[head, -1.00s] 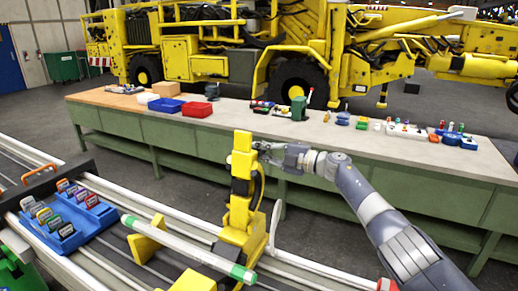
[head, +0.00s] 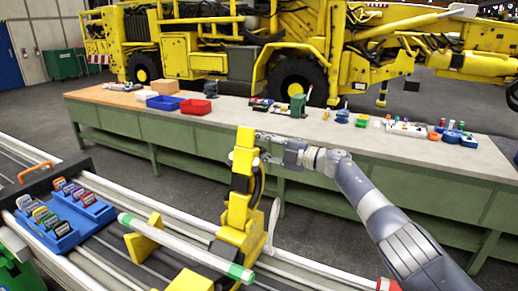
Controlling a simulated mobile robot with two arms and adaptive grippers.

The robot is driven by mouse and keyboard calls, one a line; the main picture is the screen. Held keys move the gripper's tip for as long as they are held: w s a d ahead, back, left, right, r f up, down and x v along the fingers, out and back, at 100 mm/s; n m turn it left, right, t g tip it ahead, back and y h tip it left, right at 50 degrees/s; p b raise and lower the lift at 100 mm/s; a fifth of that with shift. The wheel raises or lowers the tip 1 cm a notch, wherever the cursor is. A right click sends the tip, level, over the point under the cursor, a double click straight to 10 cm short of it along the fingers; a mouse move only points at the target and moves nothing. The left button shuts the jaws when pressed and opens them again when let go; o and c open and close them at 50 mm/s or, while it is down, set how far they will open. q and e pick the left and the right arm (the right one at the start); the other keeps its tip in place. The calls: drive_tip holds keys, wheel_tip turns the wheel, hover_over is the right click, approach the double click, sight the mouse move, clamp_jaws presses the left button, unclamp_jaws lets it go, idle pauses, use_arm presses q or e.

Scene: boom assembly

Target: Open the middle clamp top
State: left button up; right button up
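The middle clamp (head: 240,205) is a yellow upright with black parts, standing on the rails in the lower middle of the head view. Its yellow top (head: 245,140) points up and leans slightly. My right gripper (head: 262,146) is at the right side of this top, close to or touching it. Its fingertips are small and partly hidden by the clamp, so I cannot tell whether they are open or shut. A grey-white tube with green ends (head: 180,245) lies across the yellow supports in front of the clamp. My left gripper is not in view.
A blue tray (head: 62,240) with several coloured tools sits on the rails at the left. A long green workbench (head: 330,150) stands behind, with red (head: 195,107) and blue bins (head: 163,103) and small parts on it. A yellow machine (head: 300,45) stands behind the bench.

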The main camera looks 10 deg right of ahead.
drive_tip(key=shift+f, duration=0.2)
drive_tip(key=shift+s, duration=0.1)
drive_tip(key=shift+s+d+f, duration=0.1)
drive_tip(key=shift+s+d, duration=0.25)
drive_tip(key=shift+d, duration=0.2)
drive_tip(key=v, duration=1)
drive_tip(key=shift+s+d, duration=0.2)
drive_tip(key=shift+s, duration=0.05)
